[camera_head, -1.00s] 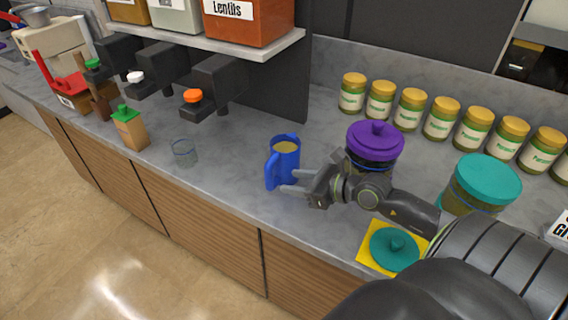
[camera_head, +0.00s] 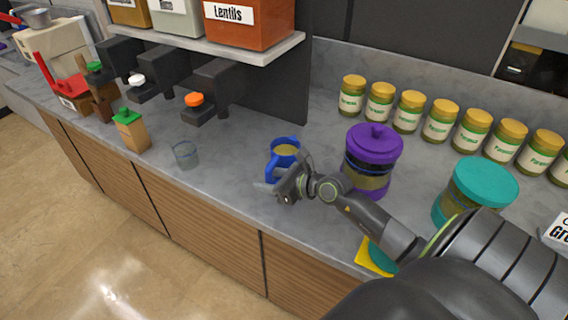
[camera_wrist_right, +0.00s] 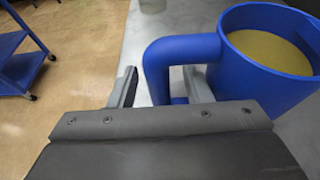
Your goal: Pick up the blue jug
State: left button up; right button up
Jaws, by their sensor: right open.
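The blue jug (camera_head: 283,151) stands upright on the grey counter, with a yellowish content inside. My right gripper (camera_head: 268,186) is at the jug's near side and hides its lower part in the head view. In the right wrist view the jug (camera_wrist_right: 262,72) is at the right, with its handle (camera_wrist_right: 160,68) pointing left. My right gripper (camera_wrist_right: 160,88) is open there, with one finger on each side of the handle's upright part. I cannot tell whether either finger touches it. My left gripper is not in view.
A purple-lidded jar (camera_head: 372,160) and a teal-lidded jar (camera_head: 474,190) stand right of the jug. A clear glass (camera_head: 186,154) stands left. Several yellow-lidded jars (camera_head: 440,120) line the back. Black dispensers (camera_head: 215,88) overhang the counter at left.

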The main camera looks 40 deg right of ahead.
grip_shut()
jog(key=shift+r, duration=0.1)
dwell(0.4)
